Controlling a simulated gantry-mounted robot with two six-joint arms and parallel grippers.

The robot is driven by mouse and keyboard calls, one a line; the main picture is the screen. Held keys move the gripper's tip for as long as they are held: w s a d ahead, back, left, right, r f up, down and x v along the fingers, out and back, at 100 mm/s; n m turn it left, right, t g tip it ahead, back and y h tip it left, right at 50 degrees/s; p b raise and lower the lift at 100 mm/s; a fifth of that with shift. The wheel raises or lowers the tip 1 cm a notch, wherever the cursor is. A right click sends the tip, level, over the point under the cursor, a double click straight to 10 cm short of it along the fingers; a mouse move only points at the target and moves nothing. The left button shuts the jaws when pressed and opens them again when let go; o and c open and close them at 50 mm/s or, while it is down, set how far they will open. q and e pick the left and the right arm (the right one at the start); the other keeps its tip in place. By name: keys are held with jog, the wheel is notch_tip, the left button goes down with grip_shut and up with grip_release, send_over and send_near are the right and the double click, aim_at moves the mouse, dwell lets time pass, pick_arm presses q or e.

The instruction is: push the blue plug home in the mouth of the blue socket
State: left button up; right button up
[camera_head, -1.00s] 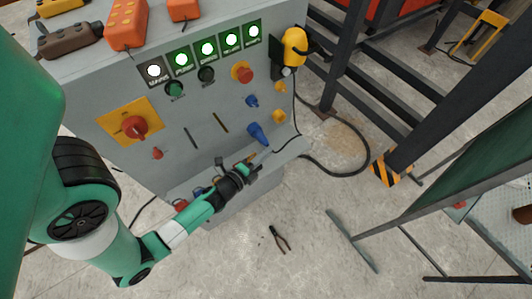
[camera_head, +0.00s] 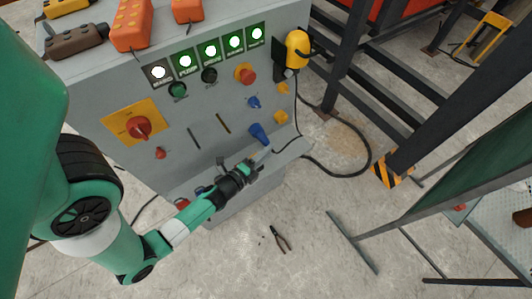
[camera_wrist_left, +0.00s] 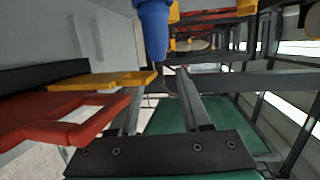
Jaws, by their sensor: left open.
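The blue plug (camera_head: 259,133) stands out from the lower right of the grey console front, tilted down, with a pale tip at its lower end. It also shows at the top of the left wrist view (camera_wrist_left: 153,28). I cannot make out the seam between it and the blue socket, or how deep it sits. A smaller blue fitting (camera_head: 254,102) is above it on the panel. My left gripper (camera_head: 259,164) is open and empty, just below the plug's lower end. In the wrist view its two fingers (camera_wrist_left: 161,103) stand apart below the plug. My right gripper is not in view.
The console (camera_head: 205,135) carries a red rotary switch (camera_head: 139,127), a red button (camera_head: 247,76) and yellow fittings (camera_head: 280,117). A black cable (camera_head: 345,172) loops at the right. Red and yellow flat pieces (camera_wrist_left: 65,120) are close on the left in the wrist view. Pliers (camera_head: 280,240) lie on the floor.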

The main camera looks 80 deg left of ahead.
pick_arm(q)
jog(key=b+v, duration=0.7)
jog(key=v, duration=0.4)
jog(key=shift+s+d, duration=0.15)
jog(key=shift+s, duration=0.1)
jog(key=shift+r, duration=0.1)
